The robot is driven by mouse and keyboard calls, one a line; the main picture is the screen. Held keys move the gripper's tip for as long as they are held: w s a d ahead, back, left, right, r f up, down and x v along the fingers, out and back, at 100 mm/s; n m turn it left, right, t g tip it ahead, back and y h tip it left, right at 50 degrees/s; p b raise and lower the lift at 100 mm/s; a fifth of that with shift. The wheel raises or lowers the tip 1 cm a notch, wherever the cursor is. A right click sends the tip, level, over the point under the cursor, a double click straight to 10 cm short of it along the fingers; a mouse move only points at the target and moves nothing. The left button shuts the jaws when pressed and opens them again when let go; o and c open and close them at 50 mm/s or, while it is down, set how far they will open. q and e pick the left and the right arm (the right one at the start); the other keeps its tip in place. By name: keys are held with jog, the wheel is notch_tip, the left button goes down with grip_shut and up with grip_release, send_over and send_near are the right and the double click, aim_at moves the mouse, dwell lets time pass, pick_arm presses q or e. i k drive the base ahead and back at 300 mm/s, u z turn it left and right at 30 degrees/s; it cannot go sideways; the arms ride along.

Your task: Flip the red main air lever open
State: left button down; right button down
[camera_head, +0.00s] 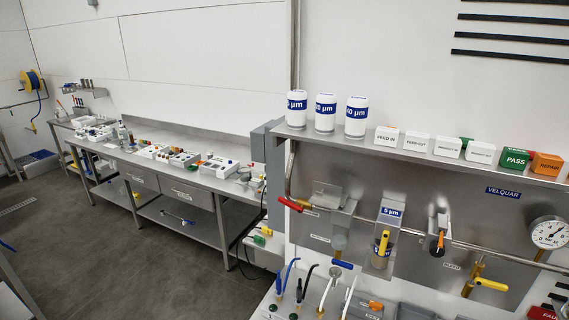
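The red lever (289,204) sits at the left end of the panel's pipe, beside the pipe's bend. It points left and slightly up from its valve and sticks out past the panel's left edge. A small label lies just right of it; I cannot read it. Neither of my grippers shows in the head view.
The steel panel (480,215) carries a yellow lever (491,284), a yellow-handled filter unit (383,243), a black-and-orange valve (439,240) and a round gauge (548,232). White canisters (325,112) and labelled boxes stand on the shelf above. Upright hoses (290,275) rise below. Open floor lies left.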

aim_at(300, 210)
jog(key=u, duration=0.45)
jog(key=i, duration=1)
jog(key=z, duration=0.5)
